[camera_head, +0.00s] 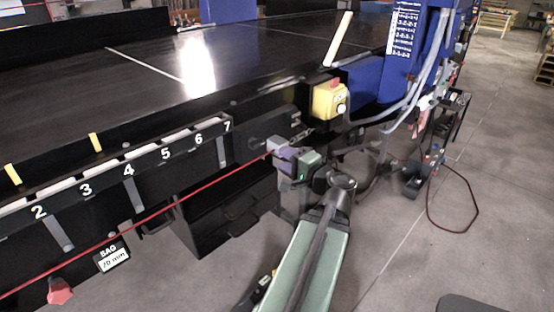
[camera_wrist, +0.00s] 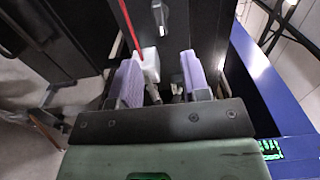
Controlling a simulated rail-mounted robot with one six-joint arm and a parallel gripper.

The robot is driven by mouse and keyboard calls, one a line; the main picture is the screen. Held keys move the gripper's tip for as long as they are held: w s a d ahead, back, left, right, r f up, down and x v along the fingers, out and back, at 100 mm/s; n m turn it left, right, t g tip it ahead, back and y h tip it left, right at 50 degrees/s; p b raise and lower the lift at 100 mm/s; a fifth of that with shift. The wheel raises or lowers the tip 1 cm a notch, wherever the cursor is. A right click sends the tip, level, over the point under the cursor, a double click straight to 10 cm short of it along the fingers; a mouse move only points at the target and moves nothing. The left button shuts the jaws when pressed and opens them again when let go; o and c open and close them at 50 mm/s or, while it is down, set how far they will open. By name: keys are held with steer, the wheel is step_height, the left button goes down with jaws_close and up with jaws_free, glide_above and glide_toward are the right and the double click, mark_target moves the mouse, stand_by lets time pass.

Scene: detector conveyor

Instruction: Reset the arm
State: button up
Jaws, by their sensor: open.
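My gripper (camera_head: 284,150) is at the front side of the conveyor, at the right end of the numbered strip, with my green arm reaching up to it from below. In the wrist view my gripper (camera_wrist: 162,78) has its two pale purple fingers spread apart. A small white block (camera_wrist: 150,66) shows between them, nearer the left finger; I cannot tell whether it touches that finger. A red cord (camera_wrist: 130,27) runs up from beside this block. In the head view the red cord (camera_head: 150,213) stretches along the conveyor's front and ends at my gripper, which hides its end.
The black conveyor (camera_head: 270,50) fills the upper left, with a numbered strip (camera_head: 150,160) along its edge. A yellow box with a button (camera_head: 329,98) and a blue housing (camera_head: 373,85) stand close to my gripper. A red knob (camera_head: 60,291) hangs lower left. Grey floor (camera_head: 400,260) is open at right.

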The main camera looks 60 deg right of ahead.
steer(key=w+a+f+n+g+y+b, duration=0.5)
steer(key=w+a+f+n+y+b, duration=0.4)
steer(key=w+a+f+n, duration=0.65)
steer(key=w+a+f+n+g+b, duration=0.35)
steer(key=a+f+n, duration=0.25)
steer(key=a+f, duration=0.25)
steer(key=w+a+f+n+g+b, duration=0.3)
steer(key=w+a+f+n+g, duration=0.3)
steer(key=a, duration=0.4)
steer(key=s+a+r+m+g+h+p, duration=0.1)
steer(key=a+r+m+p, duration=0.1)
steer(key=a+r+p, duration=0.4)
steer(key=s+a+r+m+g+h+p, duration=0.1)
steer(key=s+a+r+m+h+p, duration=0.1)
steer(key=a+r+p, duration=0.4)
step_height(320, 180, up, 4)
steer(key=m+p, duration=0.1)
steer(key=p, duration=0.6)
steer(key=shift+r+m+g, duration=0.15)
steer(key=shift+m+g, duration=0.2)
